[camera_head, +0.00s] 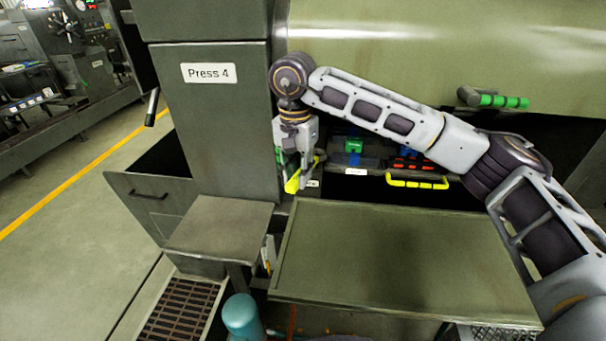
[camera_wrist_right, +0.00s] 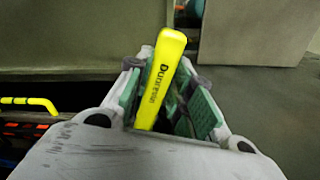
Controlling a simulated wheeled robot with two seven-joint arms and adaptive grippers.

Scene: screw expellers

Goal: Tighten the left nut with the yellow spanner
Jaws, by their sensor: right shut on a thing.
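The yellow spanner (camera_head: 294,182) is held by my right gripper (camera_head: 300,168), in front of the press column and above the back left corner of the green tray table. In the right wrist view the spanner (camera_wrist_right: 162,72) shows its yellow handle with dark lettering, sticking out from between the green-padded fingers of my right gripper (camera_wrist_right: 170,100). The fingers are shut on it. The spanner's other end is hidden by the gripper body. I cannot make out the left nut in either view. My left gripper is not in view.
The tray table (camera_head: 400,255) is bare. A small metal stand (camera_head: 218,225) is at left, beside the Press 4 column (camera_head: 222,120). A green handle (camera_head: 503,101) juts out at upper right.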

